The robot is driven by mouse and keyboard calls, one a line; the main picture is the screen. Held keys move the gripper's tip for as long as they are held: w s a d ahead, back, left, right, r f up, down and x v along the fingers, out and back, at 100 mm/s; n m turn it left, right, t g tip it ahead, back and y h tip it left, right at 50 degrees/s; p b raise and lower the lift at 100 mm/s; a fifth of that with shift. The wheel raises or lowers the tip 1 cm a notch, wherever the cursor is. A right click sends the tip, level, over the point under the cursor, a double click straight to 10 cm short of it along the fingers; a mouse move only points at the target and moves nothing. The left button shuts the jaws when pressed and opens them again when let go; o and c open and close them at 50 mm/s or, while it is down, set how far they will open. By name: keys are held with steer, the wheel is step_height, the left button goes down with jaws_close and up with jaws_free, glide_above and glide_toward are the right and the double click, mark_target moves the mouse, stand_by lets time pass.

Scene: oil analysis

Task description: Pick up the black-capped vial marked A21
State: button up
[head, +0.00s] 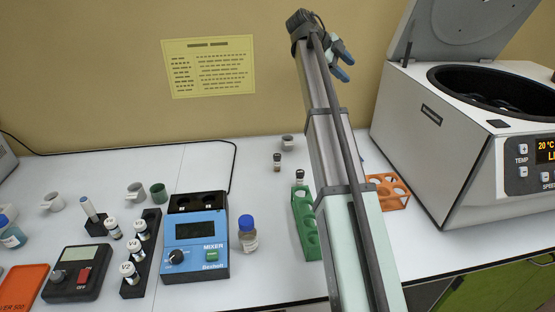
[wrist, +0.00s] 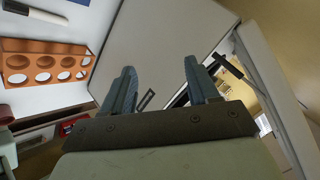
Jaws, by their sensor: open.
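Two small dark-capped vials stand near the middle of the table in the head view. One vial (head: 277,162) stands on the white table. The other vial (head: 300,177) is at the far end of the green rack (head: 304,222). Their labels are too small to read, so I cannot tell which is A21. My gripper (head: 348,69) is raised high above the table, near the back wall and left of the centrifuge. It is open and empty. In the wrist view its two blue fingers (wrist: 160,68) are spread apart, with no vial in sight.
The centrifuge (head: 430,150), lid up, fills the right side. An orange rack (head: 388,190) stands beside it and also shows in the wrist view (wrist: 45,62). A blue mixer (head: 195,250), a blue-capped bottle (head: 248,236) and a black rack of white-capped vials (head: 152,218) stand left.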

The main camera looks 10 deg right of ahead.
steer(key=a+f+n+y, duration=0.5)
steer(key=a+f, duration=0.6)
steer(key=f, duration=0.1)
steer(key=n+g+y, duration=0.1)
steer(key=n+y, duration=0.4)
glide_above(277, 164)
steer(key=w, duration=0.2)
step_height(277, 164, down, 15)
steer(key=shift+s+r, duration=0.15)
steer(key=shift+s+d+f, duration=0.1)
steer(key=shift+s+f, duration=0.05)
steer(key=shift+f, duration=2.9)
jaws_close()
